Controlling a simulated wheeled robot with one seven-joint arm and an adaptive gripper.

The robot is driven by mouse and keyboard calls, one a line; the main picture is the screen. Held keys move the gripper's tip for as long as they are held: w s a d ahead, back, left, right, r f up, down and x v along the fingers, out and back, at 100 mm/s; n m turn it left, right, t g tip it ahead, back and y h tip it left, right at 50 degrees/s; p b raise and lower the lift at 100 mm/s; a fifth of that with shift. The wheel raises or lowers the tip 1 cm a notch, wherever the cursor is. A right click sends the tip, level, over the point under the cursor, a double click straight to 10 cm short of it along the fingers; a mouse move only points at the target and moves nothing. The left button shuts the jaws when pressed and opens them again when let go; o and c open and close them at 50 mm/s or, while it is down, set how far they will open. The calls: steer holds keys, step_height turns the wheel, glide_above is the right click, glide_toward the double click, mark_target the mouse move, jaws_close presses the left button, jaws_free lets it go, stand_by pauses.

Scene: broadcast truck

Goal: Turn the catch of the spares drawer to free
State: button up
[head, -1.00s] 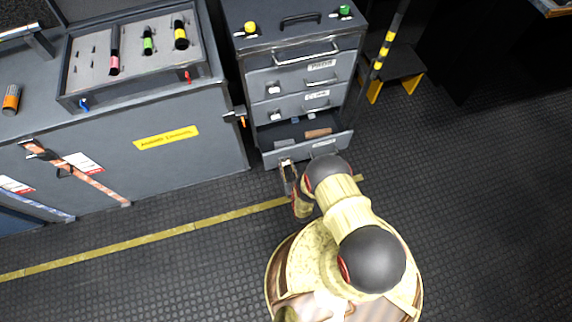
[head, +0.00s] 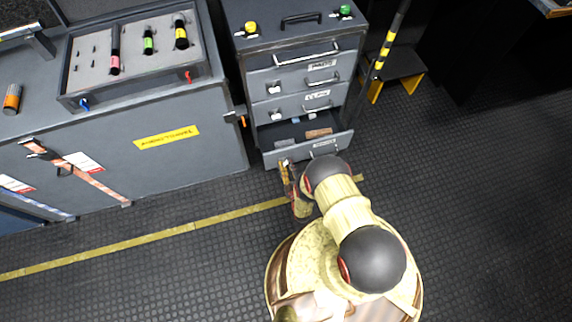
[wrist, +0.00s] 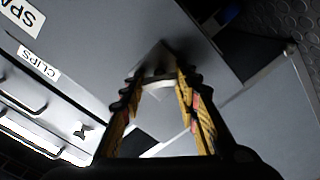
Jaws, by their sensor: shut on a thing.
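The spares drawer (head: 300,156) is the bottom drawer of the grey cabinet and stands pulled out, with a few small items inside. Part of a label reading "SPA" (wrist: 22,14) shows in the wrist view. My gripper (head: 286,166) is at the left end of this drawer's front. In the wrist view my gripper (wrist: 158,86) has its two yellow-and-black fingers closed around a small grey catch (wrist: 157,79), with a gap left between them. The catch is mostly hidden by the fingers, and I cannot tell its exact angle.
Above is the shut clips drawer (head: 303,103), with its own pale catch (head: 273,115). A grey bench (head: 130,125) with an open tool tray stands to the left. A step stool (head: 400,65) is at the right. The floor to the right is clear.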

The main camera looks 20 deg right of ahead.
steer(key=n, duration=0.7)
steer(key=shift+a+f, duration=0.1)
stand_by(0.6)
steer(key=o, duration=1.2)
steer(key=shift+c, duration=0.2)
